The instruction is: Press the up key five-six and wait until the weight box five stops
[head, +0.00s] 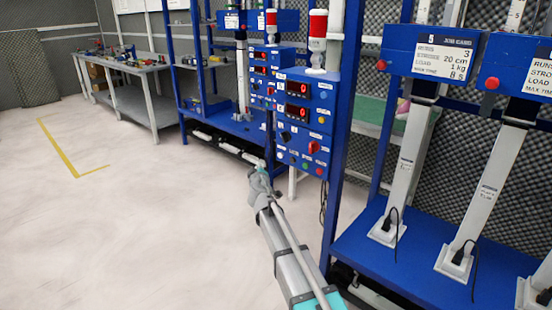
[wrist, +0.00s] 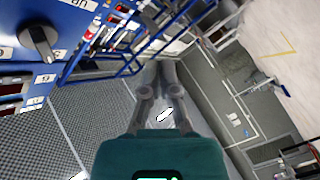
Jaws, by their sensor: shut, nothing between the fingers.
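The blue control panel (head: 318,135) has two red displays showing 0, a dark knob, a red knob and several small coloured buttons. Its key labels are too small to read in the head view, so I cannot tell which is the up key five-six. In the wrist view a black knob (wrist: 40,42) stands out from a blue panel, near a label that seems to read UP, upside down. The weight box five (head: 432,55), blue with a white card, is at the upper right. My gripper (head: 258,172) is shut and empty, in front of and below the panel; its fingers (wrist: 160,75) show in the wrist view.
A second blue panel (head: 262,75) stands behind on the left. Red-and-white beacons (head: 317,40) top the panels. Blue frame posts stand beside the panel. Another weight box (head: 518,68) is at the right edge. A grey workbench (head: 135,75) is far left. The pale floor at left is open.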

